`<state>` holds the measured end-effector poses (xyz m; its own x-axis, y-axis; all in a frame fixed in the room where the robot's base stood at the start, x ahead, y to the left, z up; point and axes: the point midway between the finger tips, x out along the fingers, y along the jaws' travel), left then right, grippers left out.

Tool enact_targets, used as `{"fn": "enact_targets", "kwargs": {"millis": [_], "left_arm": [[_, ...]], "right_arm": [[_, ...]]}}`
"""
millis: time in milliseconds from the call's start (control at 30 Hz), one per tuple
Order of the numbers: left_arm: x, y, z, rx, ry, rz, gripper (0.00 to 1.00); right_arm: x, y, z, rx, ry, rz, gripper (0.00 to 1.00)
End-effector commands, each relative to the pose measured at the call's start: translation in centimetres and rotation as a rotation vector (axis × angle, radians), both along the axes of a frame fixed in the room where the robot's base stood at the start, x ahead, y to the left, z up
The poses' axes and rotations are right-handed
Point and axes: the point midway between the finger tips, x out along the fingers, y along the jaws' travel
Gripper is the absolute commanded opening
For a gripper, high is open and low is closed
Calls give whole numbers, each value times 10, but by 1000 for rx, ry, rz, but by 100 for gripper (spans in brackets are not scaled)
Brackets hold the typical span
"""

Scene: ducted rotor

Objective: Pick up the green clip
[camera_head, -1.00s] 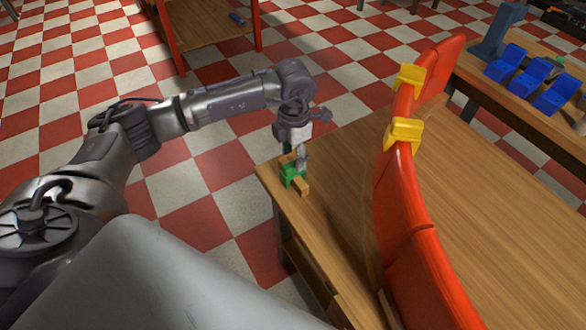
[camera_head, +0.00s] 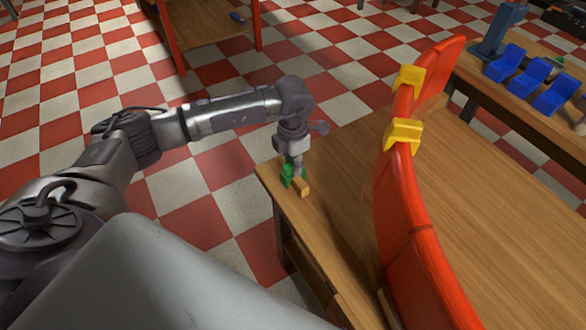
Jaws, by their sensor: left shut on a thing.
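The green clip (camera_head: 287,175) is at the near left corner of the wooden table (camera_head: 335,230), by a small wooden block (camera_head: 303,188). My left gripper (camera_head: 294,172) points down over the clip and is shut on it. The fingers hide part of the clip. I cannot tell whether the clip still touches the block. My right gripper is not in view.
A curved red duct part (camera_head: 405,215) stands on the table to the right, with two yellow clips (camera_head: 403,134) on its upper edge. Blue pieces (camera_head: 528,77) sit on another table at the upper right. Bare tabletop lies between my left gripper and the red part.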

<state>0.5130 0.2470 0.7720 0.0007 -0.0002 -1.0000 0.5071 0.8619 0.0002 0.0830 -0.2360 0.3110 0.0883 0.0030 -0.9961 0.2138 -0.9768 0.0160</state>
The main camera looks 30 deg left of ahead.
Motion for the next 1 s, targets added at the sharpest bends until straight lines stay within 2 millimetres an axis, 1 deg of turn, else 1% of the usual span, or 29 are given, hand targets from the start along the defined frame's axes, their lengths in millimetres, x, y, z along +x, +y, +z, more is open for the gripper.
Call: {"fn": "enact_targets", "kwargs": {"millis": [167,267,367,500,567,800,1000], "left_arm": [[0,0,1,0,0,0,0],[0,0,7,0,0,-1,0],[1,0,17,-1,-2,-1,0],[1,0,41,0,-4,0,0],[1,-13,47,-3,-3,-6,0],[2,-64,77,-3,-3,-6,0],[2,-96,97,-1,-2,-4,0]], "right_arm": [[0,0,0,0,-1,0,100],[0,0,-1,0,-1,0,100],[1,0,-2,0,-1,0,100],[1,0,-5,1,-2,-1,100],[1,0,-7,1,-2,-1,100],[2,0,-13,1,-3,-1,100],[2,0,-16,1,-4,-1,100]]}}
